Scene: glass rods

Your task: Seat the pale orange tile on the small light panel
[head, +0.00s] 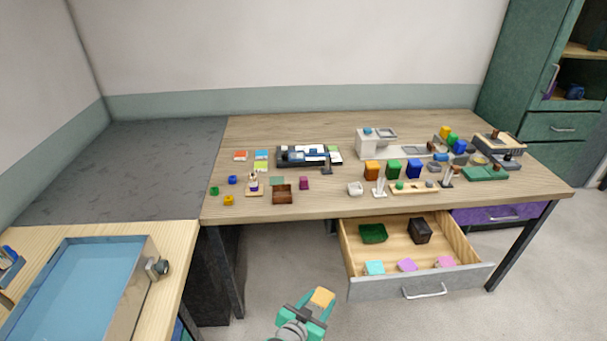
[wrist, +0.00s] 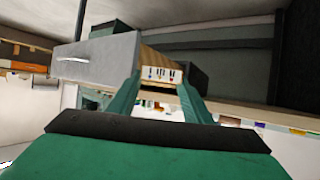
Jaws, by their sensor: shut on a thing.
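The pale orange tile (head: 322,297) is at the tip of my gripper (head: 313,307), in front of the open drawer at the bottom of the head view. My gripper is shut on it, off the table and above the floor. In the wrist view, the two green fingers of my gripper (wrist: 160,80) point away from the camera. I cannot tell for sure which thing on the table is the small light panel.
The open drawer (head: 420,284) holds turquoise, purple and pink tiles, a green tray (head: 373,233) and a dark box (head: 420,231). Many small things crowd the wooden table (head: 225,207). A blue-bottomed basin (head: 75,285) is at left. The grey top (head: 130,165) is clear.

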